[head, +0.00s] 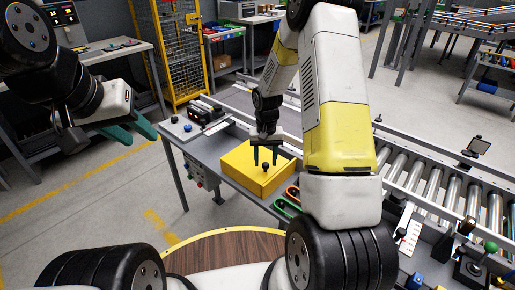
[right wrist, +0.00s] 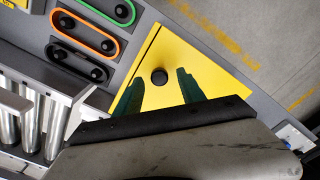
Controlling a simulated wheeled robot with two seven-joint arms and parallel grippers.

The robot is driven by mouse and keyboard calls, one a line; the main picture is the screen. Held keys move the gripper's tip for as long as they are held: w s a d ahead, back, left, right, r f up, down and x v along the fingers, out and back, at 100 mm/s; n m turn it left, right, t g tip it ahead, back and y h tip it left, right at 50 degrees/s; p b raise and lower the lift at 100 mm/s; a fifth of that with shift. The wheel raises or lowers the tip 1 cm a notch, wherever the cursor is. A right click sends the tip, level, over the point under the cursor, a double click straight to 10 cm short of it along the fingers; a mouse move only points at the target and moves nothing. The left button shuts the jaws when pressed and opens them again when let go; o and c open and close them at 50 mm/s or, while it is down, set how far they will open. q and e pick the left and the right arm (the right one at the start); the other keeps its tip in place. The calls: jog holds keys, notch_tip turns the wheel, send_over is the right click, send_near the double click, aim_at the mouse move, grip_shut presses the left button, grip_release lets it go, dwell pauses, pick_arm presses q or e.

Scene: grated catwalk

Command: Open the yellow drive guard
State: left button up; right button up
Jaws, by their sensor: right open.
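The yellow drive guard (head: 250,176) is a closed box-shaped cover on the grey bench in the middle of the head view. A small dark knob (head: 265,167) stands on its top. My right gripper (head: 265,158) is above the guard with its green fingers pointing down, open, one on either side of the knob as seen. In the right wrist view the guard (right wrist: 215,75) fills the middle, and the knob (right wrist: 159,76) shows just beyond and between the open fingers. Whether the fingers touch the guard cannot be told. My left gripper (head: 136,134) is open and empty, off to the left over the floor.
Green, orange and black slotted plates with dark knobs (right wrist: 85,35) lie beside the guard. A roller conveyor (head: 440,190) runs along the right. A control box with buttons (head: 203,172) hangs on the bench's front. Floor at left is clear.

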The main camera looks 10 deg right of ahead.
jog(key=shift+f, duration=0.6)
grip_shut()
dwell(1.1)
